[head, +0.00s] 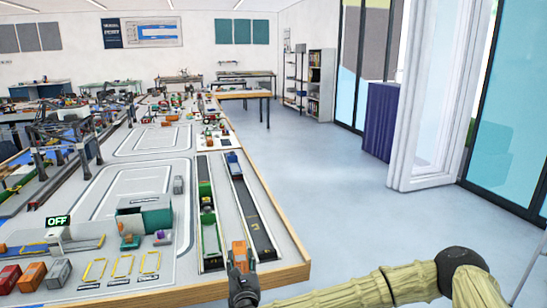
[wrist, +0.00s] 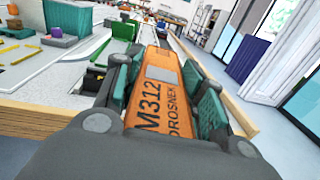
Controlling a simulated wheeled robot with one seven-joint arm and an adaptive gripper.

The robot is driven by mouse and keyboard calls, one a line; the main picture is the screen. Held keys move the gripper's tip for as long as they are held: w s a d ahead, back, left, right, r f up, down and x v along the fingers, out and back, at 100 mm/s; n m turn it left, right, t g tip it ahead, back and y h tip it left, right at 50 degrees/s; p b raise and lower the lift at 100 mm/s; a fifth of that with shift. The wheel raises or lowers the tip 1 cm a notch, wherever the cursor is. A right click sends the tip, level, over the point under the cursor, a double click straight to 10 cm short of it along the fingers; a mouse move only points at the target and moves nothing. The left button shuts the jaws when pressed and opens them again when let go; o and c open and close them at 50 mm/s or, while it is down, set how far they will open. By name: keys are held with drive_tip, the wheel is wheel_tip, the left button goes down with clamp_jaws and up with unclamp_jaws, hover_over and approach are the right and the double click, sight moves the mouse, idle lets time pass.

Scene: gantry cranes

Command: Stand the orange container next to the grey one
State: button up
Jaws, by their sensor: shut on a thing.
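My gripper (head: 240,262) is shut on an orange container (wrist: 155,98) at the table's near edge. In the wrist view its orange face bears dark lettering, "M312" and "DROSNEK", and a pale grey panel. A grey container (head: 59,271) stands at the near left of the table, beside another orange container (head: 32,276) and a dark red one (head: 10,277). A smaller grey block (head: 178,184) stands farther back.
Yellow outlined bays (head: 122,265) lie right of the grey container. A teal and grey open box (head: 145,217) stands behind them. Two dark tracks run along the right, one with a green vehicle (head: 206,196), the other with a blue one (head: 234,163). An "OFF" sign (head: 58,220) shows at left.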

drive_tip(key=s+d+f+h, duration=0.1)
drive_tip(key=s+d+f, duration=0.3)
drive_tip(key=d, duration=0.5)
drive_tip(key=s+d+f+m+h+p, duration=0.1)
drive_tip(key=s+d+f, duration=0.3)
drive_tip(key=s+d, duration=0.4)
drive_tip(key=s+d+f+m+h+p, duration=0.1)
drive_tip(key=s+d+f, duration=0.4)
drive_tip(key=d, duration=0.6)
drive_tip(key=shift+s, duration=0.55)
